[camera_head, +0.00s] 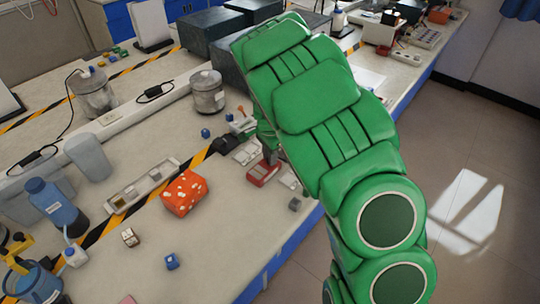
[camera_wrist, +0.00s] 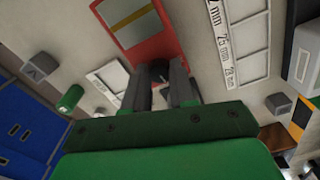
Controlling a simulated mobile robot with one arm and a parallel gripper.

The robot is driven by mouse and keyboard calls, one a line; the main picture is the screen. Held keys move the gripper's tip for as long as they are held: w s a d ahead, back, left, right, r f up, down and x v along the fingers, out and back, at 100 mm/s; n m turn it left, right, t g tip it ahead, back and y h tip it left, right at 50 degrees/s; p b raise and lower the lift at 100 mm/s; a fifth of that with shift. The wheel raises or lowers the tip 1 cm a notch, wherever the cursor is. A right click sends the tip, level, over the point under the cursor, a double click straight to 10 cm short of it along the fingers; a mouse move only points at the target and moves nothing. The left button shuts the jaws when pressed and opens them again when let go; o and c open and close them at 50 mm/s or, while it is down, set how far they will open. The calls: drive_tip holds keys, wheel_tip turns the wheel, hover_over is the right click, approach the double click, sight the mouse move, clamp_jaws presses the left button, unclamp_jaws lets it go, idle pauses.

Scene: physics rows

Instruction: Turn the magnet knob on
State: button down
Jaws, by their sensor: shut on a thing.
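The red magnet base (camera_head: 262,174) sits on the bench near its right edge. In the wrist view it is a red block (camera_wrist: 172,42) with a pale window and a yellow stripe. My gripper (camera_wrist: 158,76) is at the near end of the red block, its two dark fingers closed around a small dark knob (camera_wrist: 159,70). The knob is mostly hidden between the fingers, and its turned position cannot be read. In the head view my green arm covers most of the gripper.
White marked plates lie on both sides of the red block; one plate (camera_wrist: 248,40) is at its right in the wrist view. Small grey blocks (camera_head: 294,204) are nearby. An orange box (camera_head: 184,193) and a long tray (camera_head: 142,188) stand left. The bench front is mostly clear.

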drive_tip(key=shift+w, duration=0.1)
idle(0.3)
drive_tip(key=c, duration=1.2)
unclamp_jaws()
drive_tip(key=shift+r, duration=0.2)
wheel_tip(320, 180, up, 7)
drive_tip(key=shift+r, duration=0.2)
drive_tip(key=shift+r, duration=0.1)
